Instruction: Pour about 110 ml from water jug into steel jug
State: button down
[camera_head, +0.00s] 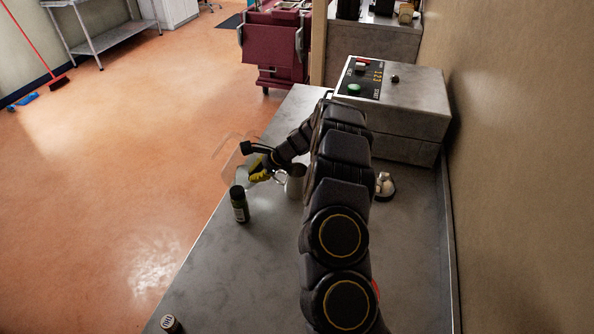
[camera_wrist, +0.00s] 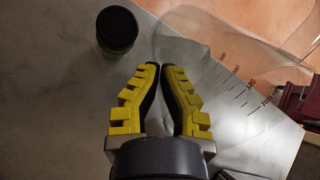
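The water jug (camera_head: 231,164) is clear and hard to make out near the left counter edge in the head view. In the wrist view the water jug (camera_wrist: 235,88) fills the right side, with dark scale marks on its wall. My gripper (camera_head: 256,173) has its yellow fingers drawn close together, at the jug's handle side; my gripper (camera_wrist: 160,70) appears shut on the clear handle. The steel jug (camera_head: 295,184) stands upright on the counter, just right of my gripper, partly hidden by my arm. The water level and the jug's exact tilt cannot be made out.
A dark bottle (camera_head: 239,205) stands close in front of my gripper and shows in the wrist view (camera_wrist: 117,30). A small pale item on a dark base (camera_head: 385,185) lies right of my arm. A control box (camera_head: 400,100) stands behind. Another shaker (camera_head: 170,324) is at the near edge.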

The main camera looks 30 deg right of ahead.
aim_at(242, 172)
jog(key=shift+w+a+r+g+h, duration=0.15)
jog(key=shift+a+r+g+h, duration=0.15)
jog(key=shift+r+h, duration=0.2)
jog(key=shift+w+a+r+g+h, duration=0.15)
jog(key=shift+a+r+g+h, duration=0.05)
jog(key=shift+a+r+h, duration=0.2)
jog(key=shift+w+a+r+g+h, duration=0.1)
jog(key=shift+w+a+g+h, duration=0.3)
jog(key=shift+h, duration=0.5)
jog(key=shift+w+a+r+n+g+h, duration=0.2)
jog(key=shift+a+r+n+g+h, duration=0.15)
jog(key=shift+a+r+h, duration=0.4)
jog(key=shift+w+a+f+g+h, duration=0.1)
jog(key=shift+a+f+g+h, duration=0.25)
jog(key=shift+h, duration=0.5)
jog(key=shift+d+f, duration=0.1)
jog(key=shift+f, duration=0.05)
